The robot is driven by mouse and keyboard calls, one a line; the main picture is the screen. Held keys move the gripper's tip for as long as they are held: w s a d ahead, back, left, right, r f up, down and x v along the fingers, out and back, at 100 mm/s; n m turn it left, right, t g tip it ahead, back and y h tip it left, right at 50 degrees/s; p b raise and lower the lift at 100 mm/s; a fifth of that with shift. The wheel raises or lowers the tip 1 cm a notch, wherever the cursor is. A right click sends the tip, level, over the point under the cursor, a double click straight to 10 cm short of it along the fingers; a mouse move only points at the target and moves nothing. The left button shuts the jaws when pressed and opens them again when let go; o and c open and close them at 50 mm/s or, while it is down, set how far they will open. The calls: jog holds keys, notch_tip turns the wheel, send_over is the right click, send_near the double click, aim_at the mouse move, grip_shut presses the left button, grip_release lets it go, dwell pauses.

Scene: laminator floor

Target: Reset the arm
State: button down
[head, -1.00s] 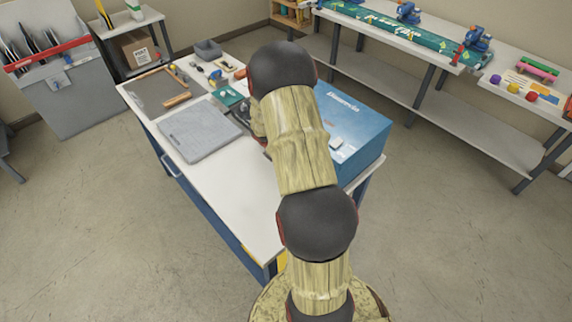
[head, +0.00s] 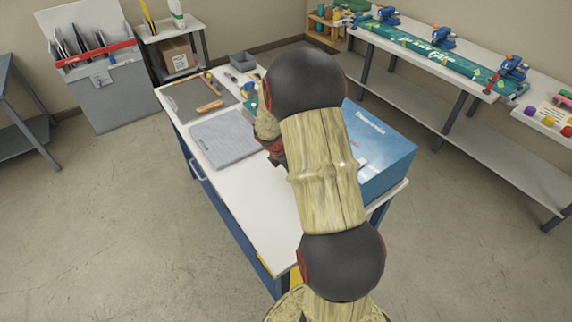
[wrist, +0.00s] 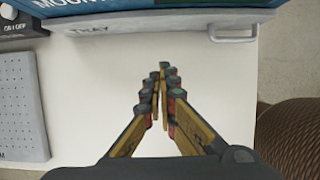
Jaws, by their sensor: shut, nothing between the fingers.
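My gripper (wrist: 162,95) shows in the wrist view, with its fingertips together and nothing between them. It is above the bare white top of the worktable (wrist: 110,85). The edge of a part marked "TRAY" (wrist: 150,25), with a handle, lies beyond the fingertips. In the head view my arm crosses the middle of the picture over the table (head: 255,210).
The blue box-shaped machine (head: 385,160) stands on the table right of my arm. A long bench (head: 500,95) runs along the right, and a grey bin (head: 115,95) stands at the back left. The floor between is clear.

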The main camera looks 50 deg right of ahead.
dwell(0.3)
jog(key=s+a+r+m+t+y+b, duration=0.1)
jog(key=s+a+r+m, duration=0.4)
jog(key=a, duration=0.7)
jog(key=s+a+r+m+t+y+b, duration=0.2)
jog(key=a+r, duration=0.6)
jog(key=a, duration=0.4)
jog(key=s+a+r+m+t+y+b, duration=0.1)
jog(key=s+a+r+m+t+b, duration=0.2)
jog(key=s+a+r+m, duration=0.4)
jog(key=s+a+m+b, duration=0.1)
jog(key=a, duration=0.4)
jog(key=shift+r+m+t+b, duration=0.2)
jog(key=shift+m+t+b, duration=0.1)
jog(key=shift+s, duration=0.1)
